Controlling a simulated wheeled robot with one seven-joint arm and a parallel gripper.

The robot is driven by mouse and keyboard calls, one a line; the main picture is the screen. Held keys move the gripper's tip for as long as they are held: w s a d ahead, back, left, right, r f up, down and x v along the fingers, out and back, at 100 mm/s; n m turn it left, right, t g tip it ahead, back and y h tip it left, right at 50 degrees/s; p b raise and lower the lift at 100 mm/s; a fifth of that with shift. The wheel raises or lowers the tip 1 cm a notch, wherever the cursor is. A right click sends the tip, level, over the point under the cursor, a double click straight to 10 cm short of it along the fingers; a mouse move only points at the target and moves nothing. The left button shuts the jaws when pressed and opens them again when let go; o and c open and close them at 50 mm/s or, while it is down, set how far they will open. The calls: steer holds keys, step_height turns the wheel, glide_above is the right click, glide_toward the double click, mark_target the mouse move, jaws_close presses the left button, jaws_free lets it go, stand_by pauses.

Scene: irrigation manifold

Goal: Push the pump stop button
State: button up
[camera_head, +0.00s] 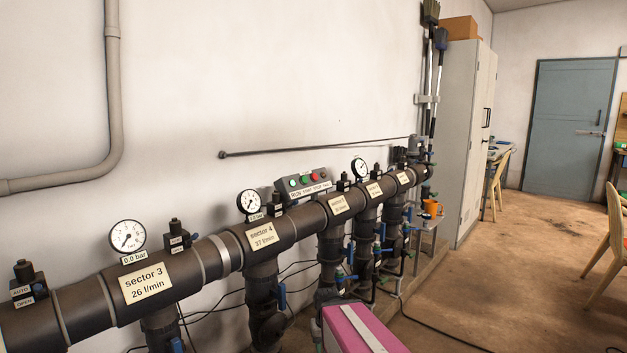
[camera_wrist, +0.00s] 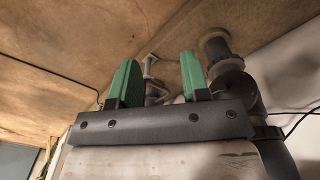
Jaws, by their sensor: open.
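The pump control box (camera_head: 303,185) is a small grey-green box above the large pipe at mid-picture in the head view. It carries a row of small lamps or buttons, green on the left and a red button (camera_head: 314,177) right of the middle. The label below reads RUN, START, STOP and a last word too small to read. The red button lies about above STOP. My gripper (camera_wrist: 158,76) shows in the wrist view with two green fingers spread apart and nothing between them. The box is not in the wrist view, and my gripper's fingers are not visible in the head view.
A dark manifold pipe (camera_head: 207,258) with labelled sectors, gauges (camera_head: 127,236) and valves runs along the white wall. A thin rod (camera_head: 320,147) is on the wall above the box. A grey cabinet (camera_head: 462,140) stands beyond. Chairs are at right; the floor between is mostly clear.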

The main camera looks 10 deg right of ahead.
stand_by(0.3)
jaws_close()
stand_by(1.6)
